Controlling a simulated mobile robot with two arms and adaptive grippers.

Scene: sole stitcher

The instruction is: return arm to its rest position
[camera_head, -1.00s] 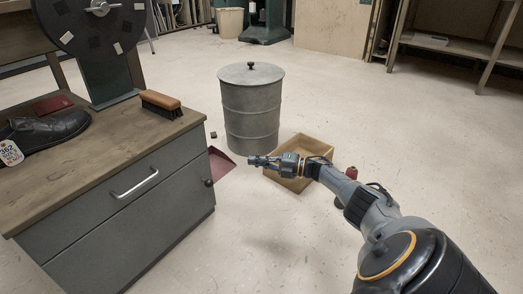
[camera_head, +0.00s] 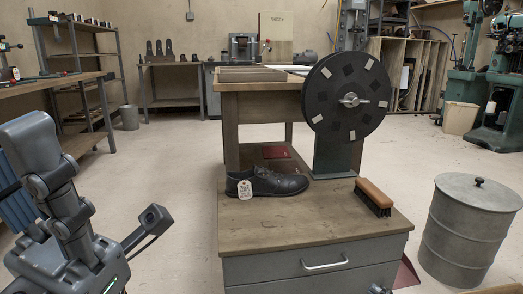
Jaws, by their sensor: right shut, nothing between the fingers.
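The rest of the right arm is below the picture.
The cabinet's wooden top (camera_head: 290,232) bears a black shoe (camera_head: 285,184) with a tag (camera_head: 254,187), a brush (camera_head: 374,196) and a black wheel (camera_head: 347,97) on a stand. A metal drum (camera_head: 465,232) stands at right. Floor between drum and cabinet is partly clear.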

